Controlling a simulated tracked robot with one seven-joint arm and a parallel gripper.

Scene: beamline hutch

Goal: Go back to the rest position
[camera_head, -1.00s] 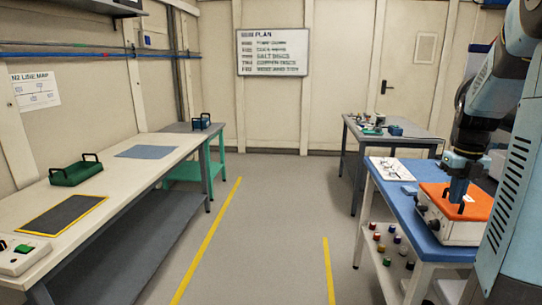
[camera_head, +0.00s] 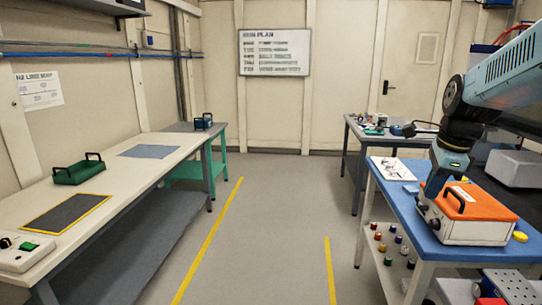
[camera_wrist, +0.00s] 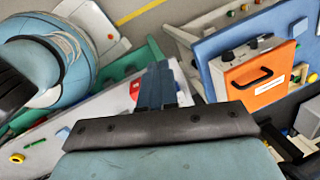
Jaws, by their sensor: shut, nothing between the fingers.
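My gripper (camera_head: 426,204) hangs on the right in the head view, tilted down and to the left. Its fingers are together and hold nothing. In the head view it overlaps the left side of the orange-topped box (camera_head: 482,203) on the blue table (camera_head: 399,200); whether they touch I cannot tell. In the wrist view the closed fingers (camera_wrist: 158,72) stand in the middle, and the orange panel with its black handle (camera_wrist: 268,92) is to their right, apart from them. My arm reaches in from the upper right.
A white sheet (camera_head: 390,169) lies on the blue table, and a yellow round piece (camera_head: 520,237) is at its right. Coloured knobs fill the shelf below. A long bench (camera_head: 120,184) with a green handled block (camera_head: 79,170) is at left. The floor between is clear.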

